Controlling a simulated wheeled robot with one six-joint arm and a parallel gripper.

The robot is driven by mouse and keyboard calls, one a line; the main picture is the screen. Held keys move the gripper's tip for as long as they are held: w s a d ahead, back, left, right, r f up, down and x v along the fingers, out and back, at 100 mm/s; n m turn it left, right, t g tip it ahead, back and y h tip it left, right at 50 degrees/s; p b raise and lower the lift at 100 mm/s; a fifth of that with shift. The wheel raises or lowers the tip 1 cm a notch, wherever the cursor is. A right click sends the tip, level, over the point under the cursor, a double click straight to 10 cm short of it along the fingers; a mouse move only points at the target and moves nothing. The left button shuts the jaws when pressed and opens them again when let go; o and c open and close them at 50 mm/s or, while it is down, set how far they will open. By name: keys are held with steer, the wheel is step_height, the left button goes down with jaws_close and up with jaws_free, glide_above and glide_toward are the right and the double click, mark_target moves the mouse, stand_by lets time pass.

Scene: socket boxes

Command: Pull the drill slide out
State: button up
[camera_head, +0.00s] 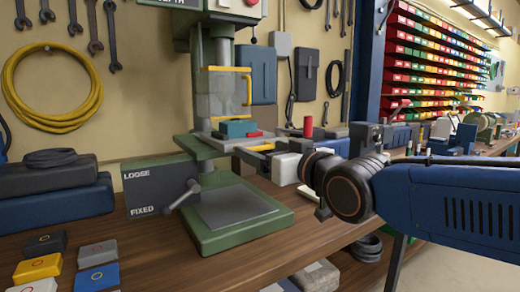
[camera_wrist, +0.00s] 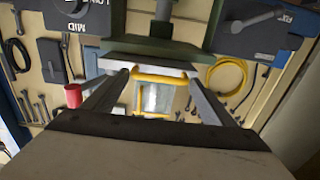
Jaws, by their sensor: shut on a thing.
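The green drill press (camera_head: 240,215) stands on the wooden bench. Its grey slide (camera_head: 205,144) sits at mid height, under the clear guard, with a teal block (camera_head: 238,128) and a red piece on it. A yellow handle (camera_head: 262,147) is at the slide's right edge; it also shows in the wrist view (camera_wrist: 160,77). My gripper (camera_head: 266,149) reaches in from the right, and its two fingers are shut on the handle. In the wrist view my gripper (camera_wrist: 159,78) has the yellow bar between its fingertips. The exact contact is small and partly hidden in the head view.
The clear guard (camera_head: 222,95) with a yellow top bar hangs above the slide. A lever box marked LOOSE and FIXED (camera_head: 155,188) is at the press's left. A red cylinder (camera_head: 308,126) stands behind my gripper. Coloured boxes (camera_head: 97,253) lie at front left. Bench in front of the press is clear.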

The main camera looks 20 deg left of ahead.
steer(key=v, duration=0.8)
steer(key=shift+s+d, duration=0.2)
steer(key=shift+d, duration=0.1)
steer(key=o, duration=1.2)
steer(key=shift+o, duration=0.2)
steer(key=shift+d, duration=0.1)
steer(key=v, duration=1.1)
steer(key=shift+s+d, duration=0.3)
